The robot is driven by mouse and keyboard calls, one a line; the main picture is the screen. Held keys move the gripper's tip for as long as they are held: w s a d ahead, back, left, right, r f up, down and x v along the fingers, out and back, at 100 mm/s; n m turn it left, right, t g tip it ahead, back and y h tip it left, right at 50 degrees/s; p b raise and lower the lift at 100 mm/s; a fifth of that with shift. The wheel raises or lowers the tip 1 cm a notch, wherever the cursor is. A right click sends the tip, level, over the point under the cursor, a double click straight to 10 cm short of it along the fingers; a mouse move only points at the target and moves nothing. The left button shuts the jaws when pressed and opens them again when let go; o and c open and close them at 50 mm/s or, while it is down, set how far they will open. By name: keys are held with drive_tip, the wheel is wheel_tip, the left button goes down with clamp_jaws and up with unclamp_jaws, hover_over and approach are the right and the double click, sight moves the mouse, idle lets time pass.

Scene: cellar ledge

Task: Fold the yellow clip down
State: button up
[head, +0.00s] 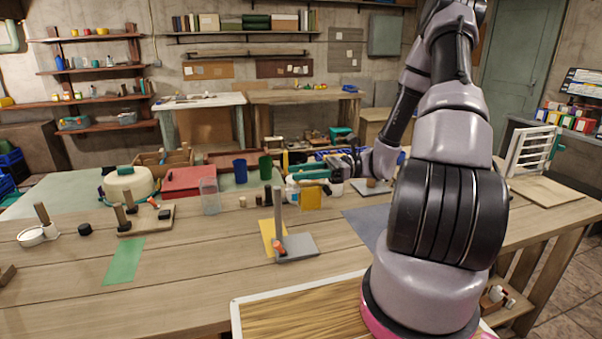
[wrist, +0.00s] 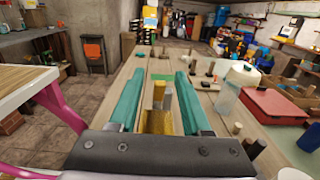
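A flat yellow piece (head: 311,197), which I take for the yellow clip, shows just below my gripper (head: 312,172) in the head view. In the wrist view yellow surfaces (wrist: 158,123) show between the teal fingers of my gripper (wrist: 158,85). The fingers are spread apart with a clear gap and hold nothing visible. I cannot tell whether a finger touches the yellow piece.
A red-orange part (head: 280,249) sits low by the post, beside a yellow mat (head: 267,236). A clear container (head: 209,197), blue cup (head: 240,171), green cup (head: 265,167) and red box (head: 194,181) stand behind. The tabletop around the green mat (head: 124,261) is mostly clear.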

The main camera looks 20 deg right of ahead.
drive_tip(key=shift+d, duration=0.1)
drive_tip(key=d, duration=1)
drive_tip(key=shift+d, duration=0.35)
drive_tip(key=shift+s, duration=0.1)
